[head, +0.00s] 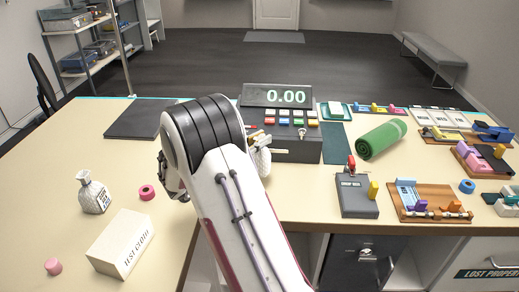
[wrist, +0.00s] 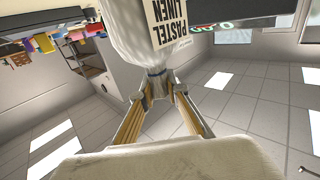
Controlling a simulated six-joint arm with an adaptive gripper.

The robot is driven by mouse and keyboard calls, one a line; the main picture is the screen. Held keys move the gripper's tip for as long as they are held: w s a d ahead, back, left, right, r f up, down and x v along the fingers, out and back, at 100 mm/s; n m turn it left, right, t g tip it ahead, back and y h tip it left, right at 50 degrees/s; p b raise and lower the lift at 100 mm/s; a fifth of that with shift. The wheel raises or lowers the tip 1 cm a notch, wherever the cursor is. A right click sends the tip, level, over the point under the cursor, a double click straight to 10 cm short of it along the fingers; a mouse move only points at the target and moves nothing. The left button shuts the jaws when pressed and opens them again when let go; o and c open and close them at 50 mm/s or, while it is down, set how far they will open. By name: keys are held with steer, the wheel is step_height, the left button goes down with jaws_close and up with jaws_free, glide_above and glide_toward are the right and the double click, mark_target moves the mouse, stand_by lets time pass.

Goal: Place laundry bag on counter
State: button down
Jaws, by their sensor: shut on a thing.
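The laundry bag (wrist: 125,35) is whitish with a gathered neck and a label (wrist: 175,22) reading "PASTEL LINEN", upside down in the wrist view. My gripper (wrist: 160,88) is shut on its neck. In the head view my arm hides most of the bag and the gripper; a pale part of the bag (head: 263,160) shows just right of the arm, in front of the till. The counter (head: 50,165) is cream coloured. I cannot tell whether the bag touches it.
The till (head: 282,140) reads 0.00. A dark mat (head: 134,120) lies at the back left. A green roll (head: 381,139), card device (head: 357,196) and wooden trays crowd the right. The left counter has bare room.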

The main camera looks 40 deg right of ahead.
mark_target(260, 152)
steer(key=shift+f, duration=1.85)
steer(key=c, duration=2)
jaws_free()
steer(key=shift+r, duration=0.2)
steer(key=shift+s+a, duration=0.15)
steer(key=shift+a, duration=5.85)
